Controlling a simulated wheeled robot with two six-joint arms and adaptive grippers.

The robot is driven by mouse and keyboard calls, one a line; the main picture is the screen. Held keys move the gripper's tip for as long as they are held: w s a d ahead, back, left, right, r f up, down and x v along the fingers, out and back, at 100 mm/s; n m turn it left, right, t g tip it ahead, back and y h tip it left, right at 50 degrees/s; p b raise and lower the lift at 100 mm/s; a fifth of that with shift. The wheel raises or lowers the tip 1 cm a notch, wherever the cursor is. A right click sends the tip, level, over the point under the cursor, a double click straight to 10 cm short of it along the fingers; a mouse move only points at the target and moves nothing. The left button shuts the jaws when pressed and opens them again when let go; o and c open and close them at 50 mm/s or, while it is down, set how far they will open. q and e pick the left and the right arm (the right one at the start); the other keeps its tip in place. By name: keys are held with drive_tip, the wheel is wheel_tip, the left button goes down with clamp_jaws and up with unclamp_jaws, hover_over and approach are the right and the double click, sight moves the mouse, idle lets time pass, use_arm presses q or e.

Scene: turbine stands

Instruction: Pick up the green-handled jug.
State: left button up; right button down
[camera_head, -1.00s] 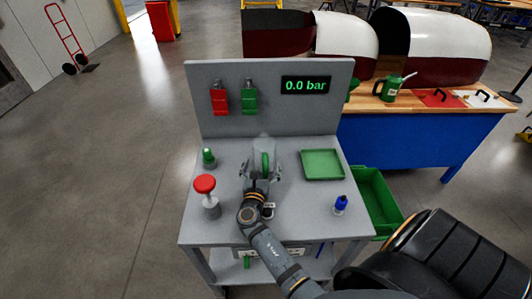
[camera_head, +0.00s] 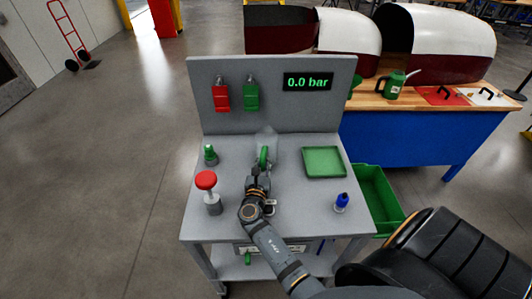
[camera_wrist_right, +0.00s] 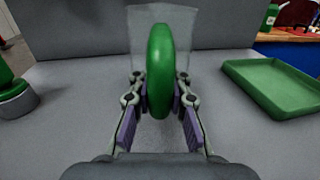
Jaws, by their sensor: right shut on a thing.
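The jug (camera_head: 266,137) is clear, with a thick green handle (camera_head: 264,156), and stands upright on the grey stand's top near its back panel. In the right wrist view its clear body (camera_wrist_right: 141,28) is behind the upright green handle (camera_wrist_right: 160,60), which faces me. My right gripper (camera_head: 261,170) reaches in from the front. In the right wrist view my right gripper (camera_wrist_right: 160,97) has one finger on each side of the handle, shut on it. The handle's lower end is between the fingers. My left gripper is not in view.
A green tray (camera_head: 323,174) lies right of the jug. A red knob (camera_head: 206,181) and a green lamp (camera_head: 210,155) stand left. A small blue bottle (camera_head: 341,204) is at front right. The back panel (camera_head: 305,115) rises behind, its display (camera_head: 307,82) reading 0.0 bar.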

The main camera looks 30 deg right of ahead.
idle(0.3)
wheel_tip(320, 180, up, 10)
drive_tip(key=shift+r+p, duration=0.1)
drive_tip(key=shift+p, duration=0.8)
drive_tip(key=c, duration=1.9)
unclamp_jaws()
clamp_jaws()
